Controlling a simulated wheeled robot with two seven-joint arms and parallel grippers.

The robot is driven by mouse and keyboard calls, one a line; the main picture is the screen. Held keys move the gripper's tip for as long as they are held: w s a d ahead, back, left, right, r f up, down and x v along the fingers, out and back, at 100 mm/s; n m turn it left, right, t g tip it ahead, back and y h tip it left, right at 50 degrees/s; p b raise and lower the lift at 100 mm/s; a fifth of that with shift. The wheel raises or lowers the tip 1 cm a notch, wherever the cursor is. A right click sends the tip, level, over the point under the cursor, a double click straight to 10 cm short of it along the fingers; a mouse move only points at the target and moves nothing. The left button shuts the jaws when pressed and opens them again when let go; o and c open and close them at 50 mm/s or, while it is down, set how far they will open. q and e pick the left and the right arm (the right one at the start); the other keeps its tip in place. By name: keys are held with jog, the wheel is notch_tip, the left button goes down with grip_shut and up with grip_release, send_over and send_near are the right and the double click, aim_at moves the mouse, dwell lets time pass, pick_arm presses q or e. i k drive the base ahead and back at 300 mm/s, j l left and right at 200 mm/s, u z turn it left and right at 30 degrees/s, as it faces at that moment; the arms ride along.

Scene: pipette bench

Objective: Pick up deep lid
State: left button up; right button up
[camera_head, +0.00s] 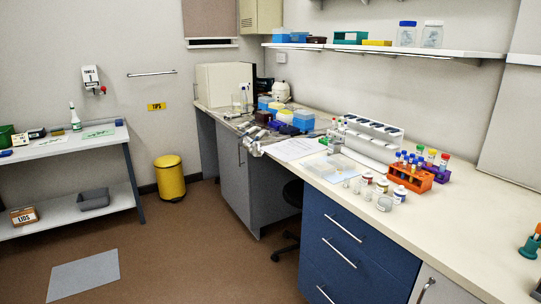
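I cannot single out a deep lid for sure. A clear, shallow box-like piece (341,161) lies on a pale blue mat (318,173) on the long bench, and a second clear piece (318,166) is beside it. Both are too small to tell whether either is a lid. A cardboard box marked LIDS (24,216) stands on the lower shelf of the side table at the left; its contents cannot be made out. Neither of my grippers can be recognised in this view.
Several small jars (383,203) and an orange tube rack (409,178) stand near the mat. Silvery metal parts (250,142) overhang the bench edge. A yellow bin (170,177) and a stool (292,195) stand on the floor.

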aim_at(318, 167)
jog(key=i+u, duration=0.2)
jog(key=i, duration=1.3)
jog(key=i+l+z, duration=0.1)
jog(key=i+z, duration=0.3)
jog(key=i+j+z, duration=0.1)
jog(key=i+z, duration=0.3)
jog(key=i, duration=0.2)
jog(key=i+j+z, duration=0.25)
jog(key=i+z, duration=0.15)
jog(key=i, duration=0.15)
